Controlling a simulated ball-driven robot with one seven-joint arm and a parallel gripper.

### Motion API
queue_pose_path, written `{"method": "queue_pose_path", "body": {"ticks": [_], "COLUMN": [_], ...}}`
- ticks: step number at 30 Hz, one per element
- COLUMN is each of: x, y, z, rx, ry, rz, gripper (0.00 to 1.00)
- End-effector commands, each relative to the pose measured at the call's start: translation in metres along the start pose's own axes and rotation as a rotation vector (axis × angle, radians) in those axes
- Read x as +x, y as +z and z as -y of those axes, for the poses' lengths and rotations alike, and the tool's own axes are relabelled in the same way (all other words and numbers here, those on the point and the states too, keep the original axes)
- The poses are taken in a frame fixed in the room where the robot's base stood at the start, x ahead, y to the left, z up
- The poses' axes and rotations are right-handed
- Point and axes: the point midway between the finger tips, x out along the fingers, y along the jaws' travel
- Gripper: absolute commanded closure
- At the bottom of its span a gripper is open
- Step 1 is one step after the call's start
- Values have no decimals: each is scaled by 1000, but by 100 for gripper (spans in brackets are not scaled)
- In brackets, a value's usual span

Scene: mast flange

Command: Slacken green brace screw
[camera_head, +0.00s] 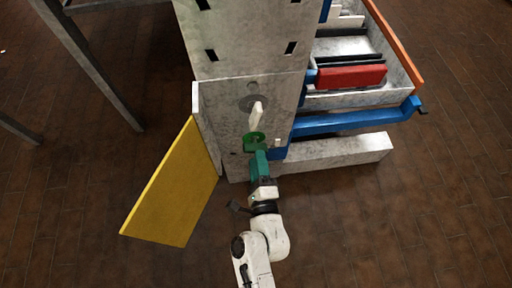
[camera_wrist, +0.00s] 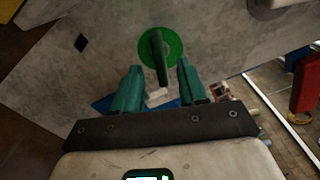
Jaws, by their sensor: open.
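The green brace screw (camera_wrist: 174,44) is a round green disc with a dark green bar across it, on the grey metal face of the mast. It also shows in the head view (camera_head: 252,137), just above my fingers and partly hidden by them. My gripper (camera_wrist: 158,70) has two green fingers, open, one on each side of the lower end of the bar. I see gaps between the bar and both fingers. In the head view my gripper (camera_head: 259,157) is at the lower front of the mast. How deep the bar sits between the fingertips I cannot tell.
A white lever (camera_head: 256,114) on a grey disc sits above the screw. A yellow panel (camera_head: 173,187) stands out at left. At right are a blue bar (camera_head: 350,121), a red block (camera_head: 351,77) and an orange-edged tray (camera_head: 395,45). Brown floor is clear in front.

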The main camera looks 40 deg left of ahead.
Motion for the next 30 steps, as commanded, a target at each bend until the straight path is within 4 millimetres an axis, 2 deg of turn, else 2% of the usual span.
{"method": "queue_pose_path", "body": {"ticks": [16, 27, 30], "x": [49, 47, 47], "y": [0, 0, 0], "z": [0, 0, 0], "rx": [-3, -3, -3], "ry": [1, 1, 2], "rz": [0, 0, 0], "gripper": [59, 95, 100]}}
